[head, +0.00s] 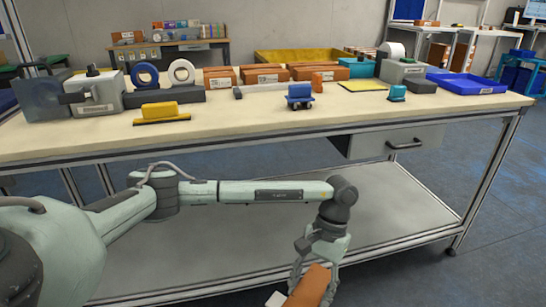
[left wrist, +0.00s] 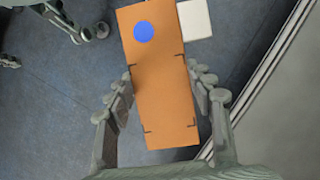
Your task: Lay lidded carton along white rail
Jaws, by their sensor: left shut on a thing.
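An orange-brown carton (head: 310,287) is held in my left gripper (head: 312,268), low in front of the table at the bottom of the head view. In the left wrist view the carton (left wrist: 163,90) shows a blue round spot and black corner marks, with the fingers (left wrist: 163,97) along both long sides. A white square piece (left wrist: 195,18) shows beside its far end; I cannot tell whether it is attached. A whitish rail (head: 262,88) lies on the tabletop, left of a blue wheeled item. My right gripper is not in view.
The table (head: 330,116) has a clear front strip. Several orange boxes (head: 262,75) stand behind the rail. The blue wheeled item (head: 299,92), a yellow block on a dark base (head: 160,110) and a blue tray (head: 466,83) are nearby. A drawer (head: 388,143) hangs underneath.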

